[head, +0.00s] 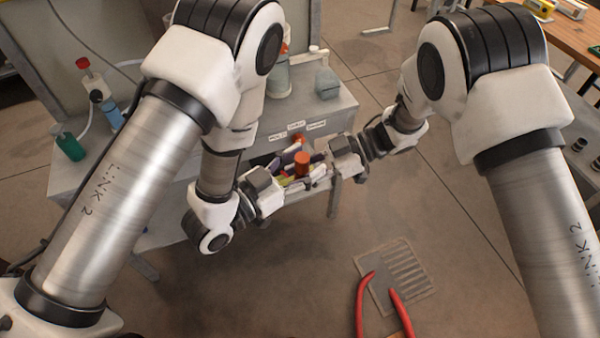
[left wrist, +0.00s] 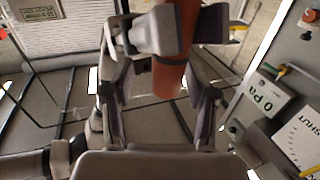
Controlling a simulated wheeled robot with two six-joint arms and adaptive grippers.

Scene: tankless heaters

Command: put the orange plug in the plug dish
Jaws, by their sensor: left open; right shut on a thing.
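The orange plug (head: 302,163) is a short cylinder held up in front of the grey bench, between my two grippers. My right gripper (head: 316,174) is shut on it from the right. My left gripper (head: 291,168) is open, coming from the left, with its fingers around or close beside the plug. In the left wrist view the plug (left wrist: 169,62) stands tilted between the spread fingers of my left gripper (left wrist: 160,88), with a right gripper finger across it. I cannot make out the plug dish; the grippers hide part of the bench front.
The grey bench (head: 340,104) carries small labels (head: 296,126) at its front edge, a grey block (head: 327,84) and bottles. A green cup (head: 69,147) stands at its left.

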